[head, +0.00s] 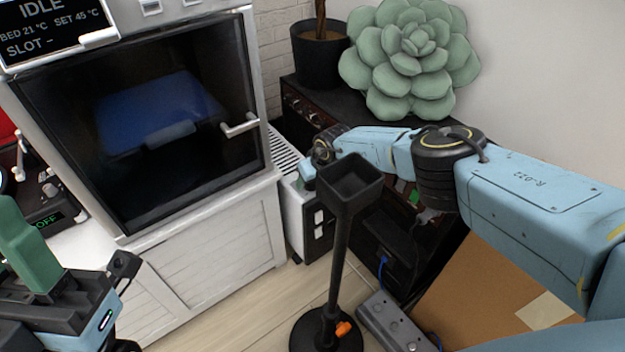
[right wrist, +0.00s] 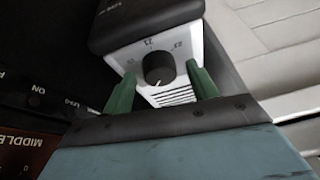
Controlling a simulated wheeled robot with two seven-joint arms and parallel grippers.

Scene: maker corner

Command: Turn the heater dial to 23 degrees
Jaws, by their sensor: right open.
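The heater (head: 318,228) is a white and dark box on the floor, right of the printer cabinet. In the right wrist view its white panel (right wrist: 185,62) carries a round dark dial (right wrist: 158,68). Small numbers around it look like 21 and 23; I cannot read where the dial points. My right gripper (right wrist: 160,88) is open, with its green fingers on either side of the dial; whether they touch it I cannot tell. In the head view its fingertips are hidden. My left gripper (head: 25,240) is at lower left, away from the heater; its jaw gap does not show.
A black stand (head: 342,225) with a square cup top rises in front of the heater. A grey power strip (head: 388,322) and a cardboard box (head: 490,285) lie to its right. A dark cabinet (head: 315,115) holds a potted plant and a large succulent. Wooden floor (head: 240,325) is clear at front.

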